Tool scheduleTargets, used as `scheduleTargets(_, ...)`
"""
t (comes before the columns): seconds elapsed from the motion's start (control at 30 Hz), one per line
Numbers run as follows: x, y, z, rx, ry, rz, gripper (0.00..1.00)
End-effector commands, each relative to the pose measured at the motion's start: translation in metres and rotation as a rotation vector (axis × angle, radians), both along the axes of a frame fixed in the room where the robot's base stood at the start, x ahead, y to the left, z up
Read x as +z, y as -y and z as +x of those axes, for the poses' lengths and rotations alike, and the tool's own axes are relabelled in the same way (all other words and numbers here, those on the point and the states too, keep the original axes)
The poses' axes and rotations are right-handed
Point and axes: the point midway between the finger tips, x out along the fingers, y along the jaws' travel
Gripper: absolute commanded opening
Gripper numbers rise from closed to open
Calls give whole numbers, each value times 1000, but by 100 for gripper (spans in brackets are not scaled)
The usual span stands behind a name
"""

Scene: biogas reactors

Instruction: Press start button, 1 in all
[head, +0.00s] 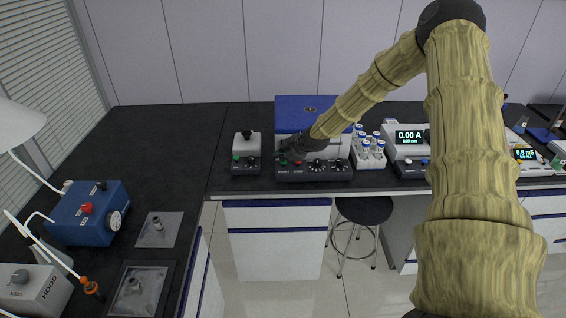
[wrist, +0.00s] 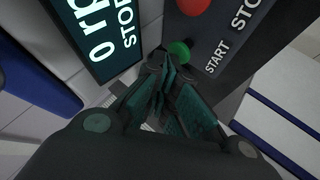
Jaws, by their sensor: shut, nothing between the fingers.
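The green start button (wrist: 180,50) sits on a dark panel in the wrist view, next to the white word START. A red button (wrist: 193,5) is above it, beside the partly cut-off word STOP. My gripper (wrist: 163,78) is shut and empty, its fingertips just short of or beside the green button; I cannot tell if they touch. In the head view my gripper (head: 285,148) is over the left part of the front panel (head: 315,173) of the blue-lidded machine (head: 298,107). That panel's green button (head: 283,162) and red button (head: 297,163) show below it.
A lit display (wrist: 103,35) reading "0 rp" and STOP is left of the fingertips. A small grey device (head: 246,147) stands left of the machine, a rack of vials (head: 368,150) to its right. A stool (head: 364,210) stands below. The left bench is bare near the corner.

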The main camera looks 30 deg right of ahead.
Motion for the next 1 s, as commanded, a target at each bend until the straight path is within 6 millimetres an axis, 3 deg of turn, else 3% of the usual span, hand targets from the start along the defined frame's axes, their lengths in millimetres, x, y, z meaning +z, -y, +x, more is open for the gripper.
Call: scheduleTargets(1.0, -10, 0, 0, 0, 0, 0, 0)
